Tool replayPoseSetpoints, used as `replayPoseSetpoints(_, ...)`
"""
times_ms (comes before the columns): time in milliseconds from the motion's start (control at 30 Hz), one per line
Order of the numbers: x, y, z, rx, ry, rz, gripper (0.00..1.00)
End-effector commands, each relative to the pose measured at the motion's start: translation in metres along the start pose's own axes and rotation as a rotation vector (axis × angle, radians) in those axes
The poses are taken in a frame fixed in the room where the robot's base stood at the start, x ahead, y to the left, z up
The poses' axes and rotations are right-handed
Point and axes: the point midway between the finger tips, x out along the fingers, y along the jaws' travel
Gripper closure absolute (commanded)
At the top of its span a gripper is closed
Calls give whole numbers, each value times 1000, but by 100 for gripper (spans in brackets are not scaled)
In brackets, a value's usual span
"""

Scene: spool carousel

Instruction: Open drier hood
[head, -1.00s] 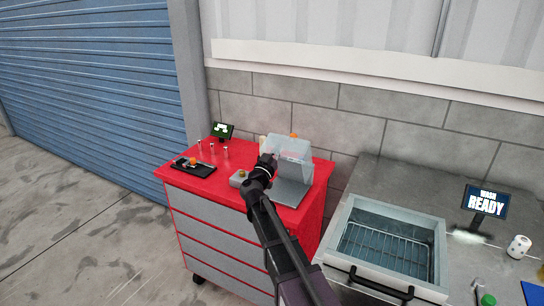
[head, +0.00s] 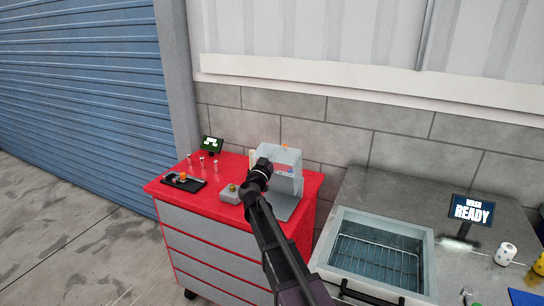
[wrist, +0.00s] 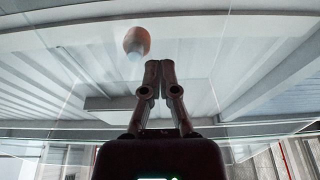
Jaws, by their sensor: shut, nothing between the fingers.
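The drier hood (head: 288,158) is a clear, pale box-like cover at the back of the red cabinet top, with an orange knob on its upper edge. A grey plate (head: 284,208) lies in front of it. My gripper (head: 263,164) is at the hood's front left and hides part of it. I cannot tell whether they touch. In the wrist view, my gripper's fingers (wrist: 160,66) are together and empty, pointing up under a clear sheet. A round orange-brown knob (wrist: 137,40) shows left of the fingertips.
The red cabinet (head: 225,225) also holds a black tray (head: 184,183), several small posts, a small dark screen (head: 211,144) and a grey block (head: 231,194). At right are an open basin with a wire rack (head: 378,255) and a sign reading WASH READY (head: 471,210).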

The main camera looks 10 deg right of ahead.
Motion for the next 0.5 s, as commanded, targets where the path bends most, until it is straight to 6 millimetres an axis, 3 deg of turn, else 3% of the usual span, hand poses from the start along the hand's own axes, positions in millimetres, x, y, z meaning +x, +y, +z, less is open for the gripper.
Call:
replayPoseSetpoints(233,41,-1,-1,-2,1,2,100)
replayPoseSetpoints(500,46,0,0,-1,1,1,100)
